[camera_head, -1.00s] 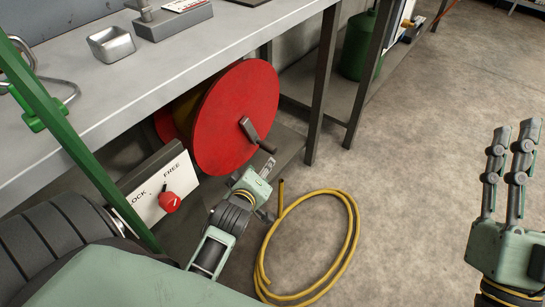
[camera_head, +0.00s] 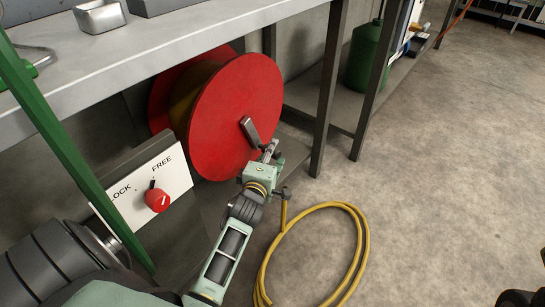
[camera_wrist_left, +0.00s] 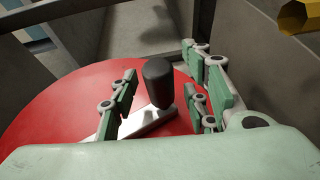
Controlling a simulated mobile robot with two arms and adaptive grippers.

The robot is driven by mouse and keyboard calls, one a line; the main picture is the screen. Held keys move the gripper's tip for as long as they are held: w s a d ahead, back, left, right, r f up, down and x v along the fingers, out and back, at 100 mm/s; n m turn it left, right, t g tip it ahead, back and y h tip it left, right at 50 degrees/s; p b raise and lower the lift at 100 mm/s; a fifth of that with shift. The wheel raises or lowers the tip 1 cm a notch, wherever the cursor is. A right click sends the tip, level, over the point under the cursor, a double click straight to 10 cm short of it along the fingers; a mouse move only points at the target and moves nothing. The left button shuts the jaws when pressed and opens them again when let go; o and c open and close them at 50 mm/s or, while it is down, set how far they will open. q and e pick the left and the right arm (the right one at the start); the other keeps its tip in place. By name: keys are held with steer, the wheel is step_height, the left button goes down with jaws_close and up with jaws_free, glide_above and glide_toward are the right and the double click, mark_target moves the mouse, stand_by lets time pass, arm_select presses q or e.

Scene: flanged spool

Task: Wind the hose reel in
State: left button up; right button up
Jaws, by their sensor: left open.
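The hose reel is a spool with red flanges (camera_head: 232,115) under the workbench. A grey crank (camera_head: 250,132) is on its near face. In the left wrist view, the crank's dark knob (camera_wrist_left: 158,82) stands up from a pale arm (camera_wrist_left: 146,124). My left gripper (camera_head: 270,152) is at the crank; in the wrist view its open fingers (camera_wrist_left: 165,92) stand either side of the knob, with gaps visible. A red selector knob (camera_head: 158,201) sits on a white LOCK/FREE plate (camera_head: 178,178), its dark pointer upward near FREE. A yellow hose (camera_head: 363,245) lies looped on the floor. Dark tips at the lower right edge may be my right gripper.
The workbench top (camera_head: 190,38) overhangs the reel. A metal bench leg (camera_head: 328,95) stands just right of it. A metal tin (camera_head: 99,16) is on the bench, and a green cylinder (camera_head: 364,55) stands on the lower shelf behind.

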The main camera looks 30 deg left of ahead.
arm_select(q)
steer(key=shift+w+a, duration=0.15)
steer(key=shift+w, duration=0.25)
steer(key=shift+c, duration=0.4)
jaws_close()
